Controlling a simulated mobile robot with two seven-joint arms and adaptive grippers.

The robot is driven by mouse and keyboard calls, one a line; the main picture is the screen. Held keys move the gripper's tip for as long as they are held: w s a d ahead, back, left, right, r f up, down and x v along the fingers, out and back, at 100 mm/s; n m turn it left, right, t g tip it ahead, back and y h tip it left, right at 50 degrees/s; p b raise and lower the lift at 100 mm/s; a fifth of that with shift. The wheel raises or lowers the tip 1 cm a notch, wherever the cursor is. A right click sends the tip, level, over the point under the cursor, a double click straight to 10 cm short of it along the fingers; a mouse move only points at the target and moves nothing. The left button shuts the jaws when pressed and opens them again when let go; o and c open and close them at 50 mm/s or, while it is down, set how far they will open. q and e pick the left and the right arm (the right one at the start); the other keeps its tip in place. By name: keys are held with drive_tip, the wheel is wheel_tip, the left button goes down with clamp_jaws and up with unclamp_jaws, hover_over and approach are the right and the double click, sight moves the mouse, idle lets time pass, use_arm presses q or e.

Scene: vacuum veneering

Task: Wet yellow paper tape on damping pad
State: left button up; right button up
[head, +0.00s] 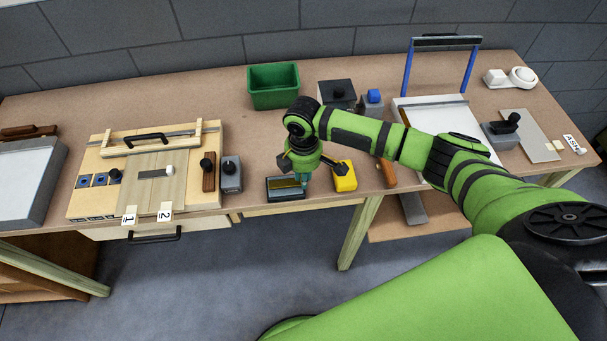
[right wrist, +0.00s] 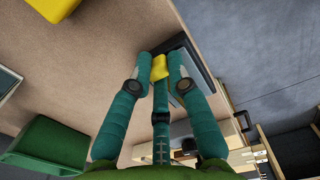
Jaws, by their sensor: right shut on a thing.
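My right gripper (head: 303,182) is low over the front of the bench, at the right end of the dark damping pad (head: 287,195). In the right wrist view, the right gripper (right wrist: 160,78) is shut on a small yellow piece, the yellow paper tape (right wrist: 159,67). The dark pad (right wrist: 202,72) shows just beside and behind the fingertips there. Whether the tape touches the pad is hard to tell. A yellow block-like holder (head: 346,178) stands right of the gripper. My left gripper is not in view.
A green bin (head: 273,87) stands behind the gripper. Left of the pad are a grey block with a black knob (head: 231,178) and a wooden board with veneer strips (head: 145,185). A blue-framed press (head: 408,70) stands at the right. The bench's front edge is close.

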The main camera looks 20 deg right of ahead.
wheel_tip(320, 180, up, 3)
drive_tip(key=shift+f+p, duration=0.1)
drive_tip(key=shift+p, duration=0.9)
drive_tip(key=shift+r, duration=2.75)
